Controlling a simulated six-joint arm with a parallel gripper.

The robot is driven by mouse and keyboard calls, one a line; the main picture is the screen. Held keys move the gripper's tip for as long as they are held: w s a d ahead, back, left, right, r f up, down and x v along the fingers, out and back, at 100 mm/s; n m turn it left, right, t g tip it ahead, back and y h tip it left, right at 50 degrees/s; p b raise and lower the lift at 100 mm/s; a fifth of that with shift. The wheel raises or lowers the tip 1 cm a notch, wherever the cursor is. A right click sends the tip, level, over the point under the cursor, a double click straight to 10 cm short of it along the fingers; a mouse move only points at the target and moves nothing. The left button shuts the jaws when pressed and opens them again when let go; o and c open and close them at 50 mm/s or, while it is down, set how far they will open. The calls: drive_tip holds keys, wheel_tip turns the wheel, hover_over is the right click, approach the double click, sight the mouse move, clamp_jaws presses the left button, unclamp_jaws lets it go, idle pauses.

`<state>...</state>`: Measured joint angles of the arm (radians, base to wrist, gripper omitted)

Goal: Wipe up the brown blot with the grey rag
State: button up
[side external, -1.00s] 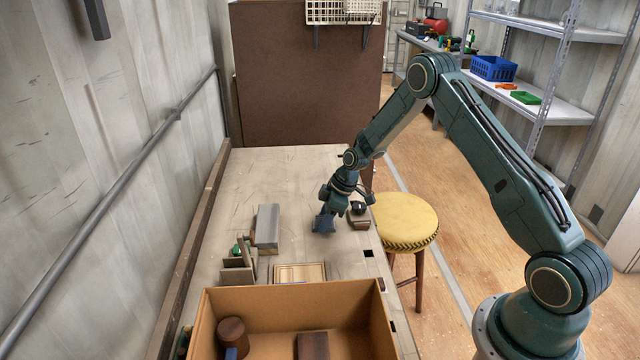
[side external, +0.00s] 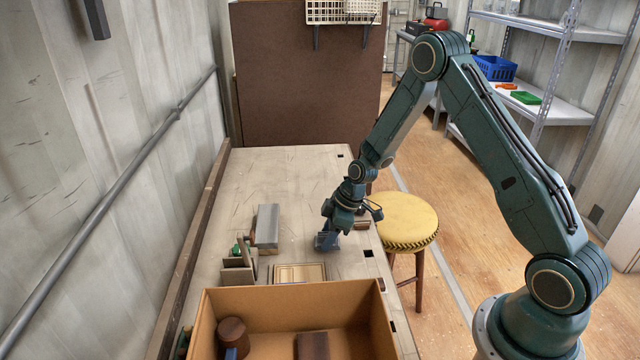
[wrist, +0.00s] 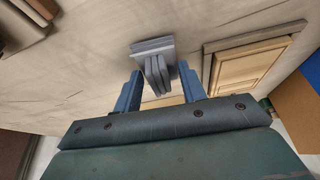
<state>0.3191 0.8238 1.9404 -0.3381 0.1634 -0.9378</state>
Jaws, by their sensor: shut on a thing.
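The grey rag (wrist: 153,62) shows in the wrist view as a folded piece with a raised, pinched part between the two blue fingers. My gripper (wrist: 160,90) is shut on this raised part. In the side external view my gripper (side external: 327,242) is low at the bench top, with the rag largely lost against the fingers. The rag's flat part looks to be at or very close to the bench surface. I see no brown blot in either view; it may be hidden under the rag or gripper.
A pale framed wooden panel (side external: 299,267) lies just nearer the camera, also in the wrist view (wrist: 246,69). A grey block (side external: 267,227) stands left. A small brown block (side external: 362,223) is right of my gripper. A cardboard box (side external: 290,296) fills the near end. The far bench is clear.

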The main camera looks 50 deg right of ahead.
drive_tip(key=shift+w+r, duration=0.1)
drive_tip(key=shift+r, duration=3.4)
